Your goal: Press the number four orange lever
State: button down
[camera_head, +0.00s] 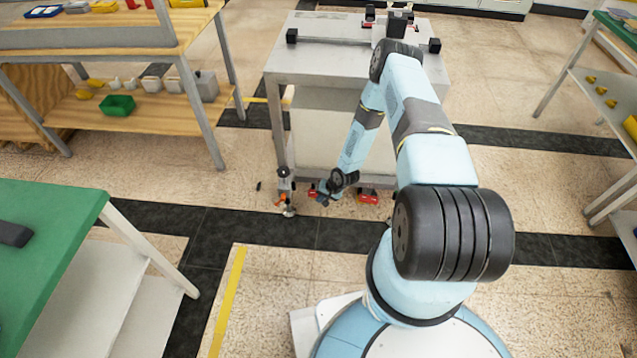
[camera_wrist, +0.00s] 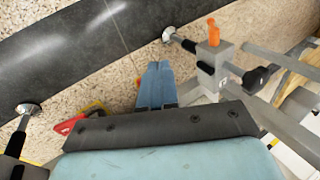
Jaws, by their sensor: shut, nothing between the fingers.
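In the wrist view a small orange lever (camera_wrist: 213,32) stands up from a grey block on a leg with a round metal foot. My gripper (camera_wrist: 157,70) is shut and empty, its blue fingers pointing at the floor left of that lever and apart from it. In the wrist view a red lever-like piece (camera_wrist: 70,125) lies at the left, partly hidden by my wrist. In the head view my gripper (camera_head: 323,199) is low at the base of the grey gantry table (camera_head: 285,75). An orange-red piece (camera_head: 367,197) shows to its right. No number is legible on any lever.
A wooden bench (camera_head: 85,55) stands at the back left and a green-topped table (camera_head: 45,215) at the front left. Shelving (camera_head: 590,90) is at the right. Open floor lies between them.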

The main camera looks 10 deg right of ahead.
jog(key=w+d+r+n+h, duration=0.1)
jog(key=w+d+r, duration=0.2)
jog(key=r, duration=1.1)
jog(key=w+d+r+n+t+h, duration=0.15)
jog(key=w+r, duration=0.25)
jog(key=r, duration=0.9)
jog(key=w+d+r+n+g+h, duration=0.1)
jog(key=w+d+r+h, duration=0.2)
jog(key=r, duration=1.1)
jog(key=s+r+t, duration=0.1)
jog(key=s+r, duration=0.5)
jog(key=r, duration=0.5)
jog(key=s+r, duration=0.6)
jog(key=r, duration=0.5)
jog(key=s+r+t, duration=0.1)
jog(key=s+r, duration=0.5)
jog(key=r, duration=0.5)
jog(key=s+a+r, duration=0.1)
jog(key=s+r, duration=0.3)
jog(key=s, duration=0.7)
jog(key=s+a+r+n+y, duration=0.1)
jog(key=s+r, duration=0.3)
jog(key=s, duration=0.8)
jog(key=shift+w+a+r+n, duration=0.1)
jog(key=shift+a+n, duration=0.05)
jog(key=shift+n, duration=0.1)
